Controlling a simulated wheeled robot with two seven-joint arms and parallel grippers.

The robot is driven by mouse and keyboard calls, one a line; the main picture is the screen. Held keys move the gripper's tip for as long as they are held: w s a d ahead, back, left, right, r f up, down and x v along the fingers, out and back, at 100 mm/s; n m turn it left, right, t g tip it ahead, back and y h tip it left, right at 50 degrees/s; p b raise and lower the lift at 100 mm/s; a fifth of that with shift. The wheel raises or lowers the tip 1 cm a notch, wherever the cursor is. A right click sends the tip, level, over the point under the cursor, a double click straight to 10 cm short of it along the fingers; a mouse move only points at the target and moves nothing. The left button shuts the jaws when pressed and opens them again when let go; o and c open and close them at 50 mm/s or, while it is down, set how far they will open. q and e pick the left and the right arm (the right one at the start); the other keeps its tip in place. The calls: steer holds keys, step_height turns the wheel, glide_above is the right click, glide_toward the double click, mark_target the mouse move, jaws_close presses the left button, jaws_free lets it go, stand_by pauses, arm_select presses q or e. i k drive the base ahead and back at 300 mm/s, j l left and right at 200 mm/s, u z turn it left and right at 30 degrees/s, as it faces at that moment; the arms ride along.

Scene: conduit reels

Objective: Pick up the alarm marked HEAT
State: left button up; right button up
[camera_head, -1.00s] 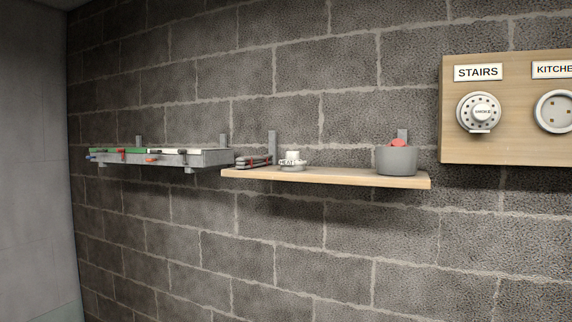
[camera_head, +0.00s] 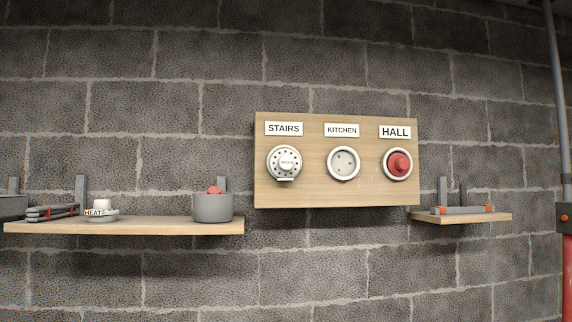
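The alarm marked HEAT (camera_head: 102,211) is a small white unit with a dark-lettered label. It sits on the left wooden shelf (camera_head: 140,227), between some dark and red tools and a grey pot. Neither of my grippers shows in the head view.
A grey pot (camera_head: 213,207) with something red in it stands at that shelf's right end. Dark tools (camera_head: 50,212) lie left of the alarm. A wooden board (camera_head: 310,197) carries STAIRS, KITCHEN and HALL fittings. A small shelf (camera_head: 460,217) and a red-grey post (camera_head: 566,240) are at the right.

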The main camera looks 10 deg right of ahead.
mark_target(102, 212)
steer(key=i+j, duration=0.1)
steer(key=i, duration=0.2)
steer(key=i+u, duration=0.75)
steer(key=i, duration=0.15)
